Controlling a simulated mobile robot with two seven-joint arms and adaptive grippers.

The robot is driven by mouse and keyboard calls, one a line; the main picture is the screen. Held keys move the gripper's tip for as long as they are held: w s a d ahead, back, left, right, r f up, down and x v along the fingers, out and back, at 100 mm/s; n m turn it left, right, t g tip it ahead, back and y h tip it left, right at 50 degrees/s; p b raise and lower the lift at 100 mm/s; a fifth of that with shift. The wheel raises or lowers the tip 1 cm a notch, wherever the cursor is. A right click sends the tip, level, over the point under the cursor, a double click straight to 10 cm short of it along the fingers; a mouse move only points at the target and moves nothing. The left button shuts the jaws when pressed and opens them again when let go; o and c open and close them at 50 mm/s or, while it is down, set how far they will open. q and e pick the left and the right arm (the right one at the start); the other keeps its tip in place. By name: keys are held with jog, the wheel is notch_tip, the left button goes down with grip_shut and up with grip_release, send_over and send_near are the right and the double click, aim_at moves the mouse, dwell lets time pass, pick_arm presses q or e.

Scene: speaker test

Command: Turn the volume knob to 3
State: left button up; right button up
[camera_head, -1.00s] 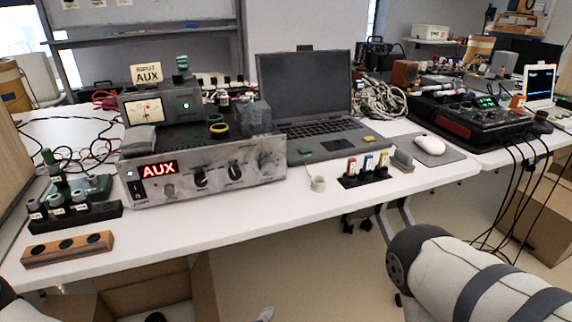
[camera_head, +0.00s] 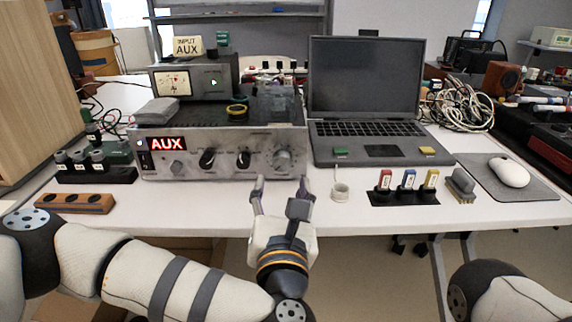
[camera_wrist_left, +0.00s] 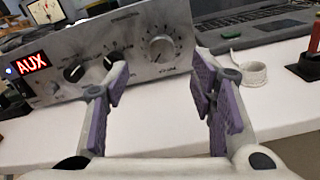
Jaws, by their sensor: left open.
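The amplifier (camera_head: 222,173), a silver box with a lit red AUX display, stands on the white table. Its large silver knob (camera_head: 284,160) is at the right end of the front panel, and it also shows in the left wrist view (camera_wrist_left: 161,48) with a scale around it. The scale's numbers are too small to read. My left gripper (camera_head: 281,188) is open and empty in front of the panel, below and short of the knob. In the left wrist view its purple-padded fingers (camera_wrist_left: 158,85) stand apart, with the knob beyond the gap. My right gripper is out of view.
Two dark knobs (camera_head: 207,158) sit left of the silver one. A laptop (camera_head: 366,100) stands right of the amplifier. A white tape roll (camera_head: 340,192) and a dark holder with coloured-label items (camera_head: 405,197) lie to the right. A wooden block (camera_head: 75,203) lies front left.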

aim_at(282, 163)
pick_arm(q)
jog(key=w, duration=0.8)
jog(key=shift+w, duration=0.2)
jog(key=c, duration=1.2)
